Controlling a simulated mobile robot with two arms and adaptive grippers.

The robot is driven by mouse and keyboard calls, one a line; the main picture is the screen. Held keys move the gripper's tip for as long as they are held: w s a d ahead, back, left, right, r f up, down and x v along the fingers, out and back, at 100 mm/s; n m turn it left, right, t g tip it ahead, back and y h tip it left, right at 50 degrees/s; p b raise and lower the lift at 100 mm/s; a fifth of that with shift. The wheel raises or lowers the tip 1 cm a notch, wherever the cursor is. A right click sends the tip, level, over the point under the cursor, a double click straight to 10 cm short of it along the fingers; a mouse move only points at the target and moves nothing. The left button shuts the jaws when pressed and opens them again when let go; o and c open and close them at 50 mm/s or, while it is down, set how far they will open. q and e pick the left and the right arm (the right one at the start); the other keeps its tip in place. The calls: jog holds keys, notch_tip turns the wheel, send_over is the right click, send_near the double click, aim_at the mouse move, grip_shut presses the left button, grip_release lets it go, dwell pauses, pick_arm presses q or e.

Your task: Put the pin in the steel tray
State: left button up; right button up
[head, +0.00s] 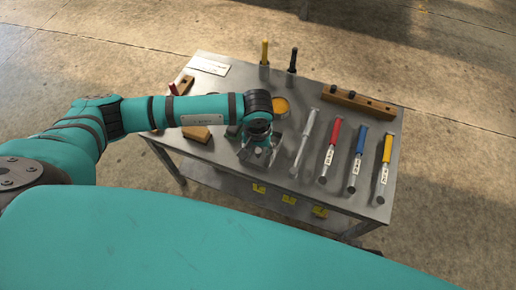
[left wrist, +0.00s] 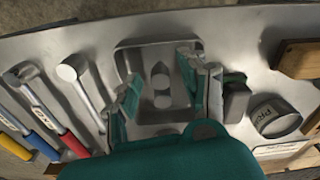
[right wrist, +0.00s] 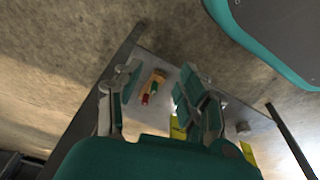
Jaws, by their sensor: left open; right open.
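The steel tray (left wrist: 158,42) is a shallow grey pan, seen from above in the left wrist view. A grey metal pin (left wrist: 161,88) with a pointed end shows inside the tray's outline, between my left fingers; it appears to lie on the tray floor. My left gripper (left wrist: 160,95) is open, with one finger on each side of the pin and no visible contact. In the head view my left gripper (head: 258,155) is over the table's near edge and hides most of the tray. My right gripper (right wrist: 158,92) is open and empty, low beside the table.
On the steel table (head: 220,152), several tools with silver (head: 304,140), red (head: 331,145), blue and yellow handles lie right of my left gripper. A tin (head: 281,106), a wooden rack (head: 358,101) and wooden blocks (head: 196,133) stand around.

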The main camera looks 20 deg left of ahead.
aim_at(258, 154)
pick_arm(q)
notch_tip(258, 154, up, 12)
jog(key=p, duration=0.1)
jog(key=shift+s+f, duration=0.15)
jog(key=shift+s, duration=0.15)
pick_arm(e)
jog(key=f, duration=0.1)
jog(key=s+f, duration=0.2)
jog(key=f, duration=0.1)
jog(key=shift+s+d+f, duration=0.1)
jog(key=shift+s, duration=0.05)
pick_arm(q)
jog(key=shift+d, duration=0.1)
